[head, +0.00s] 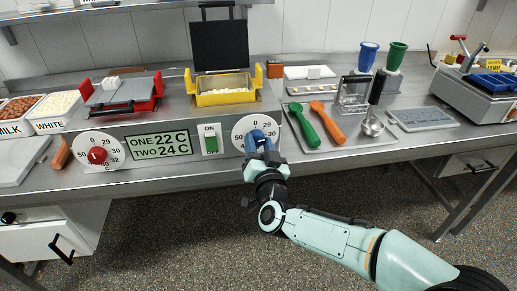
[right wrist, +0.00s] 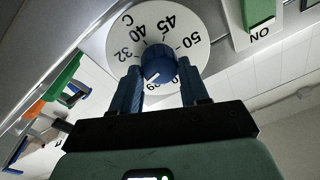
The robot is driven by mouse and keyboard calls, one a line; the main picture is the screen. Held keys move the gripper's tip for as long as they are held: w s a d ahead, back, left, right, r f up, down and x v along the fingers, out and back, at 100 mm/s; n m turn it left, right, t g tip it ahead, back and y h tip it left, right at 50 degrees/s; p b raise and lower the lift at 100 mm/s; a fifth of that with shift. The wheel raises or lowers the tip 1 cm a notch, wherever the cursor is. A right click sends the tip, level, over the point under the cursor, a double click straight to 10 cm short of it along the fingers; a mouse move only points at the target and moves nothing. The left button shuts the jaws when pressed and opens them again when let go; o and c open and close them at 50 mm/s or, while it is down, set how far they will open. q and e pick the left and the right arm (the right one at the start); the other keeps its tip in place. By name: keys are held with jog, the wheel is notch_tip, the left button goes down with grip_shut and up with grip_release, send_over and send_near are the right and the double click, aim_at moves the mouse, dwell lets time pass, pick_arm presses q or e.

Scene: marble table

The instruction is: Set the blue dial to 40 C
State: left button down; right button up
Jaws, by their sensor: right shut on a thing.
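The blue dial (right wrist: 158,62) sits at the centre of a white round scale plate (right wrist: 112,43) marked in C, with 32, 40, 45 and 50 readable in the right wrist view. My right gripper (head: 259,147) reaches the panel front from below and is shut on the blue dial, one finger on each side. A short white mark shows on the dial in the right wrist view, but the number it points to is unclear. The display (head: 159,145) reads ONE 22 C and TWO 24 C. My left gripper is not in view.
A red dial (head: 97,155) and a green ON switch (head: 210,141) share the panel. A tray (head: 338,146) with green and orange scoops lies right. Floor space in front is open.

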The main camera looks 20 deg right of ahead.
jog(key=m+b, duration=0.1)
jog(key=m, duration=0.3)
jog(key=shift+f+h, duration=0.1)
jog(key=shift+h, duration=0.2)
jog(key=m+b, duration=0.1)
jog(key=m, duration=0.6)
jog(key=shift+h, duration=0.3)
jog(key=m, duration=0.3)
jog(key=shift+m+g+h, duration=0.3)
jog(key=shift+m, duration=0.1)
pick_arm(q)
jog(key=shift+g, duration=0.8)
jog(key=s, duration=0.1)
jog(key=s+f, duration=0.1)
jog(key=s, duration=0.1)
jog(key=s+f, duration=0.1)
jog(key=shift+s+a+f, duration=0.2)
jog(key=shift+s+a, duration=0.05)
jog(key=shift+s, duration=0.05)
pick_arm(e)
jog(key=m, duration=0.6)
jog(key=shift+a+g, duration=0.1)
jog(key=shift+g, duration=0.2)
jog(key=shift+m, duration=0.3)
jog(key=o, duration=1.1)
jog(key=shift+c, duration=0.2)
